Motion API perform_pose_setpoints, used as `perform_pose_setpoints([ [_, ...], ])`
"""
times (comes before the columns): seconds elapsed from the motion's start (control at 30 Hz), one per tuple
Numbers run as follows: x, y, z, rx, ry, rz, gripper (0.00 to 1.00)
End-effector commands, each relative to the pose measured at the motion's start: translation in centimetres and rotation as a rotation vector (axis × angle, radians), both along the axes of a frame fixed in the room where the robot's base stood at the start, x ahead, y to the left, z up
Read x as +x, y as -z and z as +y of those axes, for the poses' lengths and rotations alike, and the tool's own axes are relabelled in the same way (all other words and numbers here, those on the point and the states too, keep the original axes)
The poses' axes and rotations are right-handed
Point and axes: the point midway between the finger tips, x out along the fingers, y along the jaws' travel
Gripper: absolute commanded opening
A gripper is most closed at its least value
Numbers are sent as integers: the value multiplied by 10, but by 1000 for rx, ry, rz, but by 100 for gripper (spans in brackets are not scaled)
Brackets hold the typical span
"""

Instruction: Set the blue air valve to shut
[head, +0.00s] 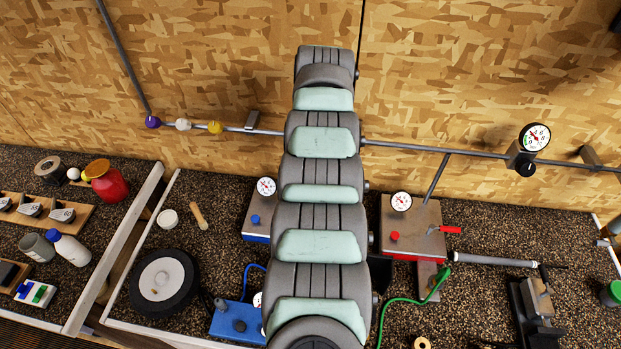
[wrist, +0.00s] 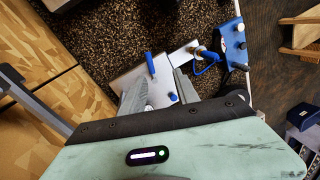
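The blue air valve's lever (wrist: 150,64) shows in the wrist view as a short blue bar on a pale metal box (wrist: 124,84). The box also has a blue knob (wrist: 173,97). In the head view the box (head: 262,202) is partly behind my arm, and its lever is hidden. My gripper (wrist: 160,82) shows in the wrist view with its two grey fingers apart, over the box. The lever lies just beyond and between the fingertips; I see no contact. Nothing shows between the fingers as held. In the head view my gripper is hidden by the arm.
A similar box with a red lever (head: 445,229) stands right of my arm. A blue fixture (head: 237,320) with a blue hose stands in front. A pipe with a gauge (head: 535,137) runs along the wall. A black-and-white wheel (head: 164,281) lies left on the bench.

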Motion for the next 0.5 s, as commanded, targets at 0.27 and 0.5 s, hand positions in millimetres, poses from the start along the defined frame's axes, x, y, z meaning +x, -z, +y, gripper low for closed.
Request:
perform_pose_setpoints([
  [0.27,0,-50,0,0,0,0,37],
  [0.5,0,-56,0,0,0,0,37],
])
